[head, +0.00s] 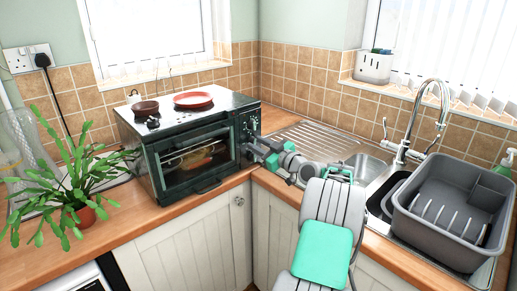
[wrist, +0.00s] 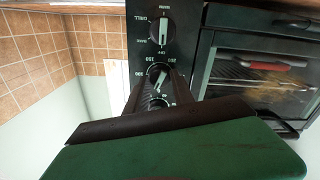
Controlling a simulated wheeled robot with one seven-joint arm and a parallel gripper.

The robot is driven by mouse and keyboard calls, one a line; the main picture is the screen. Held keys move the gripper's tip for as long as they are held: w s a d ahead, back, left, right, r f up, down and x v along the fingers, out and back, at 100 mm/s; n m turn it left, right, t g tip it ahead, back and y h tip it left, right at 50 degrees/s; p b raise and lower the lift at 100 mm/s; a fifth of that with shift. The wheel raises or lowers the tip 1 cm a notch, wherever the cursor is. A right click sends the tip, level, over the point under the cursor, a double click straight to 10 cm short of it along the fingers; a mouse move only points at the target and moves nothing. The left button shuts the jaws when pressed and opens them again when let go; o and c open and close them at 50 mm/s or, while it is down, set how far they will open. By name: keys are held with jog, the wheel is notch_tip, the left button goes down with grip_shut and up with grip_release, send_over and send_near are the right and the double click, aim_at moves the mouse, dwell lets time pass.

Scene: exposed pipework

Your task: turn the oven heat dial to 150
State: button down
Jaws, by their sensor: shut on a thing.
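The black toaster oven (head: 190,140) stands on the counter, with its control panel (head: 249,124) at the right end of its front. In the wrist view the heat dial (wrist: 158,74), marked 100, 150 and 200, is in the middle of the panel. Its pale pointer is slanted, and which number it points to is hard to read. My gripper (wrist: 158,82) is shut on the heat dial, a finger on either side. In the head view my gripper (head: 258,150) reaches the panel from the right, and the heat dial is hard to make out there.
A grill/bake dial (wrist: 162,30) sits above the heat dial, and another dial (wrist: 158,103) shows between my fingers below it. The oven door (wrist: 260,75) is closed. A red plate (head: 193,99) and brown bowl (head: 145,107) rest on the oven. A plant (head: 70,180) stands left.

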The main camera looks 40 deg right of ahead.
jog(key=m, duration=0.3)
jog(key=shift+m, duration=0.4)
jog(key=m, duration=0.3)
jog(key=shift+m, duration=0.3)
jog(key=m+p, duration=0.1)
jog(key=m, duration=0.2)
jog(key=shift+m, duration=0.3)
jog(key=m+p, duration=0.2)
jog(key=m, duration=0.1)
jog(key=shift+d+r+m, duration=0.1)
jog(key=shift+m, duration=0.2)
jog(key=m+p, duration=0.3)
jog(key=m, duration=0.2)
jog(key=m+p, duration=0.1)
jog(key=m, duration=0.2)
jog(key=m+p, duration=0.2)
jog(key=shift+f+m, duration=0.2)
jog(key=shift+m, duration=0.2)
